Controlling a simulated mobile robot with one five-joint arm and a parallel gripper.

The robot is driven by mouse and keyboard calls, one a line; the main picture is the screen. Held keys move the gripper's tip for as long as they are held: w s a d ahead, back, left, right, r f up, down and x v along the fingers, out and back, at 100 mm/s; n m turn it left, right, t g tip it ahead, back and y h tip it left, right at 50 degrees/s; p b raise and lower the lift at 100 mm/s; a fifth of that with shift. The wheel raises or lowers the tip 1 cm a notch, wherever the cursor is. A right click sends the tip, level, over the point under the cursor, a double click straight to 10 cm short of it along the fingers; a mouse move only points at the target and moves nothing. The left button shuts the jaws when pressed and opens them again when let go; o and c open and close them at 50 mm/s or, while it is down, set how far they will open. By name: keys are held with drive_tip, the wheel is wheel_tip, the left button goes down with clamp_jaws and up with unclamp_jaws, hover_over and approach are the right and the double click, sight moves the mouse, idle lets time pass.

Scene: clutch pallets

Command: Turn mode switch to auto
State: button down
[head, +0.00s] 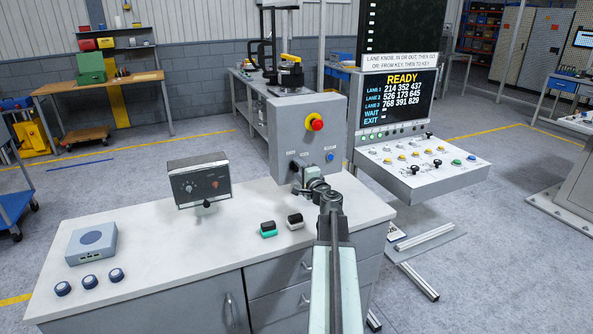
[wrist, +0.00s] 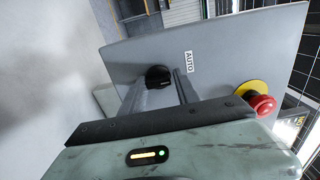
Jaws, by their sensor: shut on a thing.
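The black mode switch knob (wrist: 157,76) is on the front of the grey control box (head: 285,125). In the wrist view my gripper (wrist: 160,84) has one finger on each side of the knob and is shut on it. A white AUTO label (wrist: 189,61) is on the box face, up and to the right of the knob. In the head view my gripper (head: 303,180) reaches the lower left of the box face and hides most of the knob. I cannot tell which way the knob points.
A red emergency stop (head: 316,124) on a yellow ring and a blue button (head: 330,157) share the box face. A small grey meter box (head: 200,182) stands left on the bench (head: 165,245). A sloped console (head: 425,165) stands to the right.

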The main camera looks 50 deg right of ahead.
drive_tip(key=shift+w+d+r, duration=0.1)
drive_tip(key=shift+w+r, duration=0.05)
drive_tip(key=shift+w, duration=0.05)
idle(0.3)
drive_tip(key=c, duration=1)
unclamp_jaws()
drive_tip(key=shift+w, duration=0.1)
drive_tip(key=shift+w+f, duration=0.1)
drive_tip(key=shift+f, duration=0.2)
drive_tip(key=v, duration=0.7)
drive_tip(key=shift+s, duration=0.4)
